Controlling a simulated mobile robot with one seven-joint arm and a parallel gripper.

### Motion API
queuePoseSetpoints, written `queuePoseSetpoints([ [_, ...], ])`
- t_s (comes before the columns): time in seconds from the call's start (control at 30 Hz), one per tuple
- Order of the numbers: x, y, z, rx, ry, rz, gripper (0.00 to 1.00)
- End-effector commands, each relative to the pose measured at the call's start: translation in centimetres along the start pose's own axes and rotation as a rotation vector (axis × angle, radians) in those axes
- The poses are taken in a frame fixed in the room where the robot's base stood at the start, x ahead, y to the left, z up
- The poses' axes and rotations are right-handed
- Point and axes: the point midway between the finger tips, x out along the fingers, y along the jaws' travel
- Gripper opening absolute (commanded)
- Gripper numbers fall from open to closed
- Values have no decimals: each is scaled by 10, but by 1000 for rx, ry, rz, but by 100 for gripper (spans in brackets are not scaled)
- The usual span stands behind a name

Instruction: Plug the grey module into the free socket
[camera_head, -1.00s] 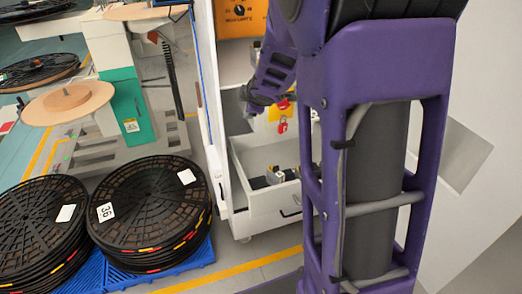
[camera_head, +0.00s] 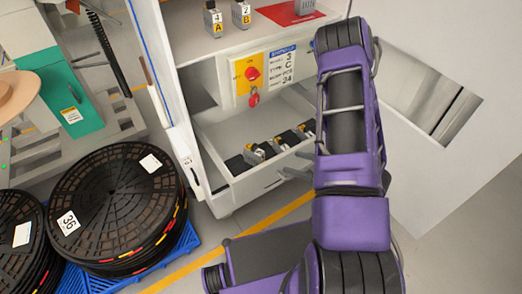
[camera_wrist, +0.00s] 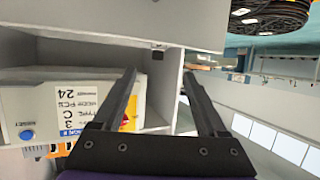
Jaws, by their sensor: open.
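A grey block (camera_head: 305,7), perhaps the grey module, stands on a red patch (camera_head: 288,14) on the cabinet's upper shelf, cut by the top edge of the head view. In the open white drawer (camera_head: 262,184) below, a row of black sockets holds small grey-and-black modules (camera_head: 264,151). The flat black socket (camera_head: 238,164) at the row's left end looks bare. My gripper (camera_wrist: 159,73) is open and empty in the wrist view, its two dark fingers apart in front of the cabinet's panel and shelf walls. I cannot make the gripper out in the head view.
Modules marked 4 A (camera_head: 214,20) and 2 B (camera_head: 241,15) stand on the upper shelf. A panel with a red knob (camera_head: 252,73) and a hanging red padlock (camera_head: 254,98) sits above the drawer. Stacked black reels (camera_head: 112,205) on blue pallets stand at left.

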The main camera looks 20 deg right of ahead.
Motion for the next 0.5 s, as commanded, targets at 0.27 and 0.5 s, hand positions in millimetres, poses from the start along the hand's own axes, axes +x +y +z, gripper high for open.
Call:
queuePoseSetpoints([
  [0.27, 47, -2, 0, 2, 7, -7, 75],
  [0.5, 98, -2, 0, 2, 6, -6, 75],
])
